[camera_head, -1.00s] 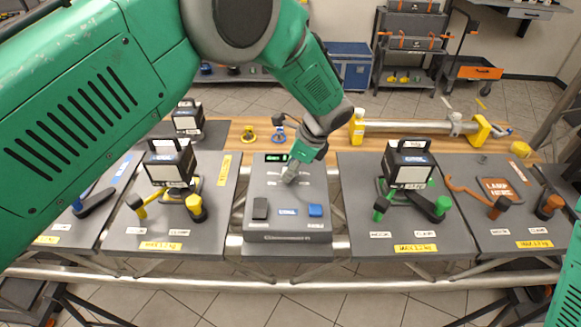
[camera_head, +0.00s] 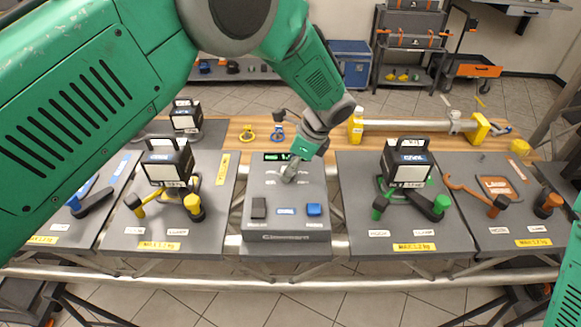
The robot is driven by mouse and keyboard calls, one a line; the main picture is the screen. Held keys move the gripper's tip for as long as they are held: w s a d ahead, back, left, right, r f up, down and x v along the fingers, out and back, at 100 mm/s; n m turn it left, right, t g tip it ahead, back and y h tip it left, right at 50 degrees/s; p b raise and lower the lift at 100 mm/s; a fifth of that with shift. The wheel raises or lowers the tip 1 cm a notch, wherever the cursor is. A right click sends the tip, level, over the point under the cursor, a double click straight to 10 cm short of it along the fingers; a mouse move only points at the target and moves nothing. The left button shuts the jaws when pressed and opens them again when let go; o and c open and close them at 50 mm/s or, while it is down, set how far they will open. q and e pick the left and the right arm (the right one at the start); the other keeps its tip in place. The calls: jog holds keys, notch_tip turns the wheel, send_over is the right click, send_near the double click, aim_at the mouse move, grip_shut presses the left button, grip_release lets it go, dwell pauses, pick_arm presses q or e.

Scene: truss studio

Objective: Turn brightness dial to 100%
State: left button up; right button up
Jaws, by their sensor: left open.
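The grey control box (camera_head: 287,222) stands in the middle of the table. It has a small display with green characters (camera_head: 276,157) at its back, a black rocker switch (camera_head: 259,208) at front left and a blue button (camera_head: 313,210) at front right. My left gripper (camera_head: 289,174) reaches down from above, with its fingertips at the upper middle of the box's top. The brightness dial is not clearly seen; the fingers cover the spot between the printed marks. Whether the fingers touch it I cannot tell. My right gripper is out of view.
A lamp (camera_head: 168,162) with yellow clamps stands on the left panel, and another lamp (camera_head: 407,163) with green clamps on the right panel. A yellow-ended tube (camera_head: 420,126) lies behind. Yellow (camera_head: 248,134) and blue rings (camera_head: 278,134) lie on the wooden strip.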

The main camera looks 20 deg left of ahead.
pick_arm(q)
jog(key=v, duration=1)
jog(key=shift+w+d+r, duration=0.2)
jog(key=shift+d+r, duration=0.1)
